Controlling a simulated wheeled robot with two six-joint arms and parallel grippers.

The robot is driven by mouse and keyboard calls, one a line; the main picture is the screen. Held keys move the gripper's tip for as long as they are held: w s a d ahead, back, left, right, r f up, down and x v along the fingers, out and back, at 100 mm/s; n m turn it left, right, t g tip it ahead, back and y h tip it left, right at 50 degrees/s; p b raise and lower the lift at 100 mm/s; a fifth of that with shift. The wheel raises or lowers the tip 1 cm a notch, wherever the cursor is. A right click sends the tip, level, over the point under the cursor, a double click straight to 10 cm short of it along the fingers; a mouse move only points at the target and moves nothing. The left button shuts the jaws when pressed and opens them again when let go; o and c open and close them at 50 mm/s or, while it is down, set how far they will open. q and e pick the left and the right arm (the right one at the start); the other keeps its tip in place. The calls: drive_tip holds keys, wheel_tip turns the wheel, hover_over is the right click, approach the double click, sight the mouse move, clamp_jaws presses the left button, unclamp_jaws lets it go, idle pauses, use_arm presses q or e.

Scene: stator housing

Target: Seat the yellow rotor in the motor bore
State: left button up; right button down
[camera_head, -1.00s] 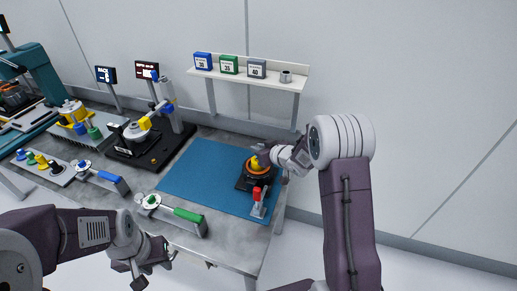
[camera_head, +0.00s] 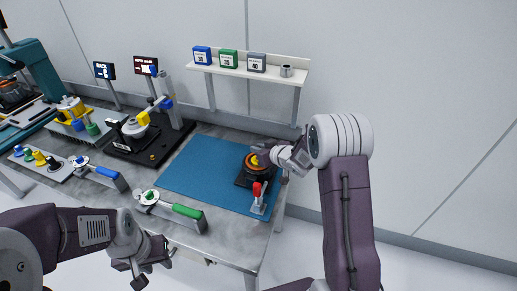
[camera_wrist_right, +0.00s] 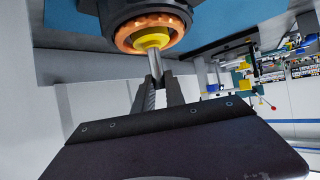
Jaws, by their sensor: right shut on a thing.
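The motor (camera_head: 246,181) stands on the blue mat (camera_head: 205,180) near its right end, a dark housing with an orange copper ring (camera_wrist_right: 130,38) around its bore. The yellow rotor (camera_head: 254,160) is at the bore. In the right wrist view the rotor (camera_wrist_right: 152,42) sits within the copper ring, its silver shaft (camera_wrist_right: 154,62) pointing out toward my fingers. How deep it sits is hidden. My right gripper (camera_wrist_right: 155,82) is shut on the rotor's shaft; it also shows in the head view (camera_head: 266,151). My left gripper (camera_head: 154,270) is empty and open, off the table's front edge.
A red-handled clamp (camera_head: 258,198) stands just in front of the motor. A green-handled tool (camera_head: 172,209) lies at the table's front edge. A black fixture (camera_head: 140,140) stands left of the mat. A wall shelf (camera_head: 250,76) holds small boxes. The mat's left part is clear.

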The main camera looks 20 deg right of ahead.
drive_tip(key=shift+f+b, duration=0.9)
drive_tip(key=shift+f, duration=0.3)
idle(0.3)
drive_tip(key=c, duration=1.3)
unclamp_jaws()
drive_tip(key=shift+o, duration=0.2)
drive_tip(key=shift+s+f, duration=0.1)
drive_tip(key=shift+o, duration=1.1)
drive_tip(key=shift+s+d+r, duration=0.1)
drive_tip(key=shift+s+r, duration=0.05)
drive_tip(key=shift+r, duration=0.1)
drive_tip(key=shift+p+v, duration=0.85)
drive_tip(key=shift+v, duration=1.05)
